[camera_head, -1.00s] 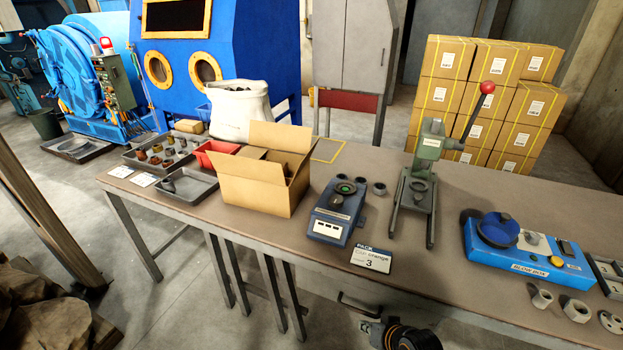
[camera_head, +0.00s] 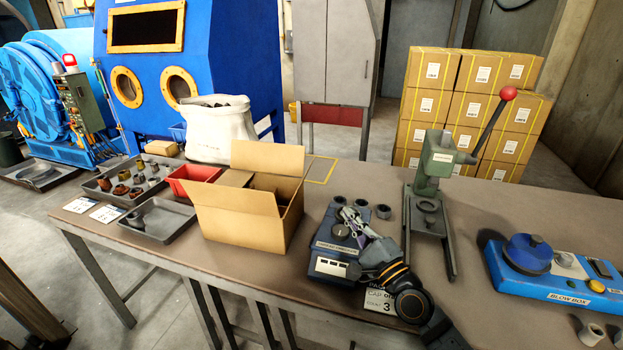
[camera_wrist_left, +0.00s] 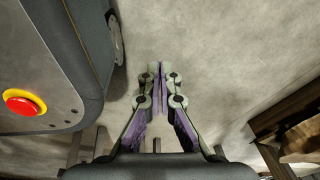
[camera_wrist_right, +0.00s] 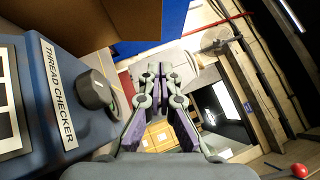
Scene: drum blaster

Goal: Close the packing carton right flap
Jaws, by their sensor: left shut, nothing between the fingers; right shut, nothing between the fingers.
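The open packing carton (camera_head: 238,218) stands on the table left of the thread checker. Its back flap (camera_head: 268,157) stands up. Its right flap (camera_head: 303,172) is raised along the right side, and a folded piece shows inside at the left. Brown cardboard of the carton (camera_wrist_right: 133,18) also fills the top of the right wrist view. My right gripper (camera_head: 347,214) is shut and empty above the thread checker, right of the carton and apart from it. My left gripper (camera_wrist_left: 157,76) is shut and empty over bare floor in the left wrist view.
The blue thread checker (camera_head: 330,250) lies under my right gripper; its label shows in the right wrist view. A green press (camera_head: 430,200) and a blue blow box (camera_head: 545,275) stand to the right. Trays, a red bin (camera_head: 193,180) and a white sack (camera_head: 218,135) stand left and behind.

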